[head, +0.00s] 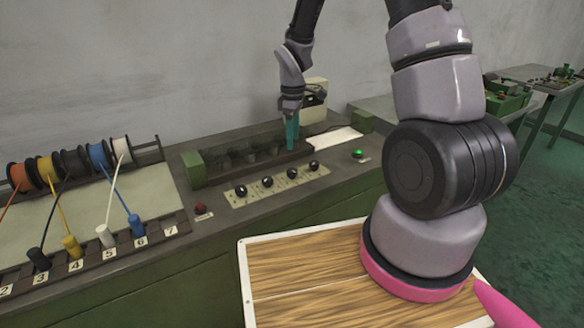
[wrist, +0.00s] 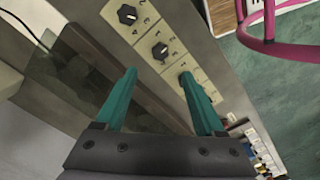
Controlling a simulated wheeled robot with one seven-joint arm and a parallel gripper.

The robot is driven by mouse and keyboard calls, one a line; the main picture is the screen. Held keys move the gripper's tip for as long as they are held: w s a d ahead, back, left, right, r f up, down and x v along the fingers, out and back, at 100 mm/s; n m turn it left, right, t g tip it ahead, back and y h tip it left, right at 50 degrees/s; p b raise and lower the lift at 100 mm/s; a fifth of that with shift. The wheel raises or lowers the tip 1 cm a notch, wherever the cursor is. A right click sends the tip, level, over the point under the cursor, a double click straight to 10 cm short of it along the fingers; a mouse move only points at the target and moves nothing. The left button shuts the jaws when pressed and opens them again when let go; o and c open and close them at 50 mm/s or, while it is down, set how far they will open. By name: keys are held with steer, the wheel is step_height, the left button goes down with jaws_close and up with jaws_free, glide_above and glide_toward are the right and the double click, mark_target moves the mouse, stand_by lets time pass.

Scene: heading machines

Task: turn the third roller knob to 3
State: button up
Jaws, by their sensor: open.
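A pale panel (head: 262,193) on the machine's front carries several dark round knobs in a row. Counted from the left in the head view, the third roller knob (head: 292,172) is right of the middle of the row. What looks like the same knob (wrist: 160,50) shows in the wrist view just beyond the gap between my fingertips, with numbers around it; its exact setting is too small to read. My gripper (head: 292,148) has teal fingers and hangs over the dark roller trough behind the panel. In the wrist view my gripper (wrist: 158,74) is open and empty. Its right finger hides part of the panel.
The neighbouring knob (wrist: 127,14) is close by in the wrist view. A green button (head: 358,153) is right of the panel, a red button (head: 200,209) left. The dark roller trough (head: 245,160) lies behind. Wire spools (head: 73,160) stand at the left.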

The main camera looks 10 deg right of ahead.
mark_target(292, 170)
step_height(292, 170, down, 12)
steer(key=shift+a+r, duration=0.1)
steer(key=shift+r, duration=0.05)
stand_by(0.3)
steer(key=shift+c, duration=0.3)
jaws_close()
steer(key=m, duration=1.1)
stand_by(0.3)
steer(key=shift+m, duration=0.4)
